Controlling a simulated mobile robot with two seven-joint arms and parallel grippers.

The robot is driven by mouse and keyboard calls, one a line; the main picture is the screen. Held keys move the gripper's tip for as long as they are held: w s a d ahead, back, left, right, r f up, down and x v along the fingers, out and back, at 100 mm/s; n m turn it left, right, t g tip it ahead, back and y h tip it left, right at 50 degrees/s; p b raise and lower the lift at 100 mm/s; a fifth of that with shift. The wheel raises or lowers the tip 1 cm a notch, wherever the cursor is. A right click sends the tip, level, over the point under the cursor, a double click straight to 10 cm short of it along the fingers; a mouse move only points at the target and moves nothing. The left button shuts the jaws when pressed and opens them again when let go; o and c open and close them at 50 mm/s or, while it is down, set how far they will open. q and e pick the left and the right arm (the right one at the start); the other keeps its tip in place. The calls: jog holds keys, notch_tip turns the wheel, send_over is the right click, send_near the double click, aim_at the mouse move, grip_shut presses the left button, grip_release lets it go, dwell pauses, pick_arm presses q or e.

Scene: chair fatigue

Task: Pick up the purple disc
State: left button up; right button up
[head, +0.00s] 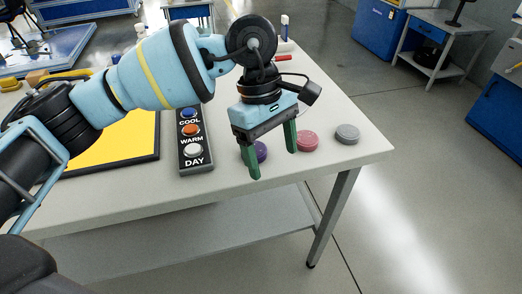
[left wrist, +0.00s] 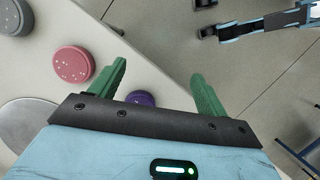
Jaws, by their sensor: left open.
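The purple disc (head: 260,151) lies on the white table near its front edge, partly hidden behind a finger of my left gripper in the head view. In the left wrist view the purple disc (left wrist: 141,98) shows between the green fingers, nearer the left one, partly covered by the gripper's dark bar. My left gripper (head: 273,164) is open and empty, pointing down over the table's front edge, with its fingers either side of the purple disc in the picture. Their exact height over the disc is hard to tell. My right gripper is not in view.
A pink disc (head: 307,141) and a grey disc (head: 347,134) lie to the right of the purple one. A button panel (head: 195,170) labelled COOL, WARM and DAY and a yellow board (head: 112,150) lie to the left.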

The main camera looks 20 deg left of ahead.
aim_at(261, 150)
pick_arm(q)
jog(key=w+a+r+y, duration=0.1)
jog(key=w+a+r+t+y, duration=0.1)
jog(key=a, duration=0.1)
jog(key=w+a+r, duration=0.2)
jog(key=shift+w+a+t+y+b, duration=0.1)
jog(key=shift+a+t+y+b, duration=0.1)
jog(key=shift+t+y+b, duration=0.2)
jog(key=shift+f, duration=1.25)
jog(key=shift+w+d+f, duration=0.1)
jog(key=shift+f, duration=1.3)
jog(key=shift+w+f, duration=0.1)
jog(key=shift+f, duration=1.25)
jog(key=shift+c, duration=0.5)
jog(key=c, duration=1)
